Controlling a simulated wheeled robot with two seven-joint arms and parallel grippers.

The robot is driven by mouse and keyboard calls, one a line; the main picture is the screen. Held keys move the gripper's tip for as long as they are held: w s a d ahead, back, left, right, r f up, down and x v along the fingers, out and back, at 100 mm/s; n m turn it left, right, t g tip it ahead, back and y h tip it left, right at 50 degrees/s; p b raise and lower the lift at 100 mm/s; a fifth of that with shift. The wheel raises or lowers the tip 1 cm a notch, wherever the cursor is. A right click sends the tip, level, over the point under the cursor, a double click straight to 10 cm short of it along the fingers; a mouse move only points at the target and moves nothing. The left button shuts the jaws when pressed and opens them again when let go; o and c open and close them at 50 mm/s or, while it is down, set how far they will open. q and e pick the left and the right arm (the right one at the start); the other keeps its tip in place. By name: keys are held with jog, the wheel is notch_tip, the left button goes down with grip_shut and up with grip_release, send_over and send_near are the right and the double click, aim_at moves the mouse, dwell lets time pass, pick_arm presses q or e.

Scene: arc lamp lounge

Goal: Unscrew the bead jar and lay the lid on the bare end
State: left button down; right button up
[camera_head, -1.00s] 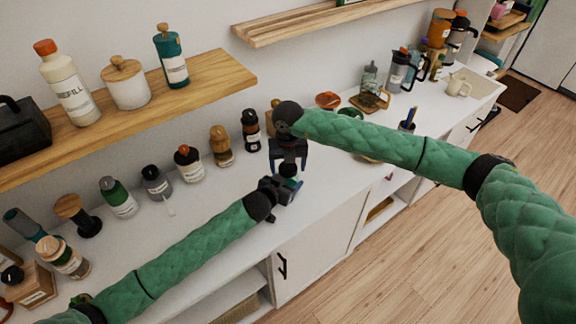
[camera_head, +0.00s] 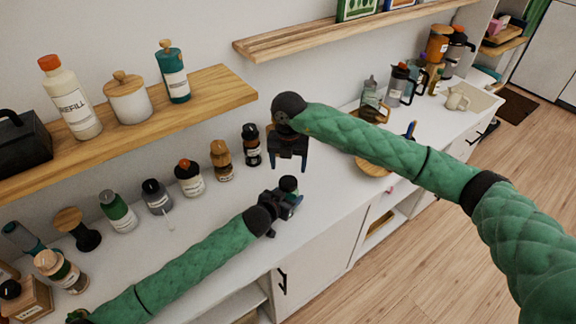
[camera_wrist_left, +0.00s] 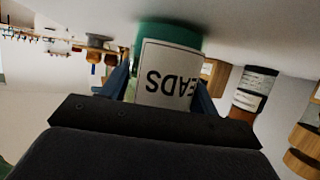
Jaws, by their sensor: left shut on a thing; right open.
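The bead jar (camera_head: 289,185) is a small green jar with a dark top, upright at the counter's front side. In the left wrist view its white label (camera_wrist_left: 166,75) shows upside-down letters ending the word BEADS. My left gripper (camera_head: 287,196) is shut around the jar from the left. I cannot tell whether the dark top is the lid sitting loose or tight. My right gripper (camera_head: 289,165) points down, open and empty, above and behind the jar, apart from it. The white counter (camera_head: 225,215) lies under both.
A row of jars and bottles stands along the wall, including a black-capped jar (camera_head: 251,145) and a brown one (camera_head: 222,160). A wooden shelf (camera_head: 215,90) hangs above. A wooden tray (camera_head: 372,165) and pitchers (camera_head: 400,84) are to the right. Counter left of the jar is fairly clear.

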aim_at(288, 181)
jog(key=shift+f, duration=3.8)
jog(key=c, duration=1)
jog(key=shift+n, duration=1.7)
jog(key=o, duration=1.1)
